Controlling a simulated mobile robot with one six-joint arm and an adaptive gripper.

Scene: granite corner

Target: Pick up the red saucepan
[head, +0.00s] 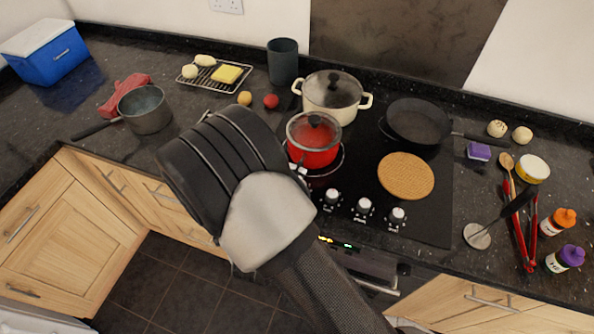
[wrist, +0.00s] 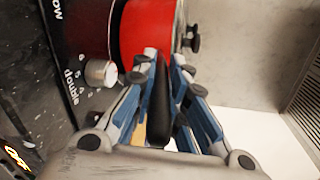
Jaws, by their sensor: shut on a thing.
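The red saucepan (head: 313,157) with a glass lid and black knob is at the left front of the black hob in the head view. A burner ring shows beside and below it; I cannot tell whether its base touches the hob. In the wrist view its red side (wrist: 148,28) is at the top, and its black handle (wrist: 161,105) runs down between the fingers. My gripper (wrist: 164,62) is shut on that handle, close to the pan wall. In the head view my arm hides the handle and most of the gripper.
A cream pot (head: 331,105) stands just behind the saucepan. A black frying pan (head: 418,121) and a woven trivet (head: 406,176) are to the right. Control knobs (head: 364,206) line the hob front. A grey saucepan (head: 145,109) stands on the left counter.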

